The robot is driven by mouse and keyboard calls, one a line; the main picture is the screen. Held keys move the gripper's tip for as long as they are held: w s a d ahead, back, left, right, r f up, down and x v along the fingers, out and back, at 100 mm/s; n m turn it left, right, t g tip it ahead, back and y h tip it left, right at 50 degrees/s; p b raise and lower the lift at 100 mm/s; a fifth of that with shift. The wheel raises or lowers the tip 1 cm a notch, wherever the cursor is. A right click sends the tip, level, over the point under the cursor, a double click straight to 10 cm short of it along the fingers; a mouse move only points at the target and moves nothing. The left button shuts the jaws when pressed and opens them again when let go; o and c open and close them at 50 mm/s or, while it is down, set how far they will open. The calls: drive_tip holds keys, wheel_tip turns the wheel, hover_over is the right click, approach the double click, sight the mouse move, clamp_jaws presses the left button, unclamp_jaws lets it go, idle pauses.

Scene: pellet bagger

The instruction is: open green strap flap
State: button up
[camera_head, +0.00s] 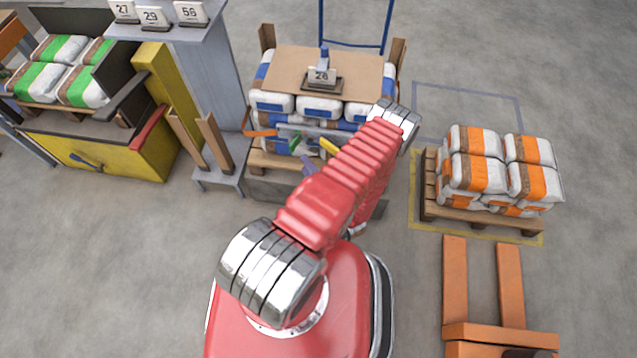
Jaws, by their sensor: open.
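A small green flap (295,143), which looks like the green strap flap, is at the front of the loaded pallet in the upper middle. It sits below a pale grey bar, between an orange flap (262,132) on the left and a yellow flap (329,146) on the right. A purple piece (308,165) shows just below it. The green flap is too small to tell whether it is open or closed. My red arm reaches up past its right side and bends at a chrome joint. My gripper cannot be made out; the arm hides the area beyond.
A grey post stand (206,85) is close left. Orange-striped bags (478,171) stand on a pallet at right, near orange forks (455,280). Left foreground floor is clear.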

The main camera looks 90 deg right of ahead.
drive_tip(key=v, duration=0.7)
drive_tip(key=shift+d, duration=0.1)
idle(0.8)
